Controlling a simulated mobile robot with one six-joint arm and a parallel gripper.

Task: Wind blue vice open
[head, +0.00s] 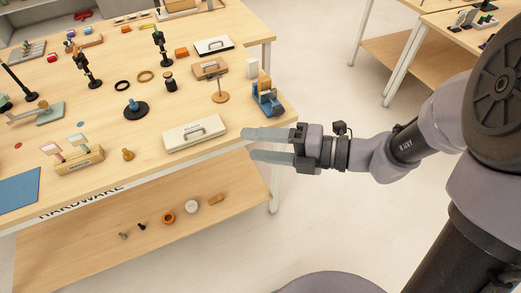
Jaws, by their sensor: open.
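The blue vice (265,103) stands near the right end of the wooden table, close to its corner. It is small in the head view, with tan-coloured parts, and I cannot tell how far its jaws are apart. My gripper (248,145) is open and empty. Its two grey fingers point left, in front of the table's near edge, below and apart from the vice in the picture. No wrist view is given.
A white case (194,133) with a handle lies left of the vice. A round wooden stand (219,97) is close beside the vice. A lower shelf (100,250) holds several small items. Bare floor lies right of the table, and another table (430,50) stands at the back right.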

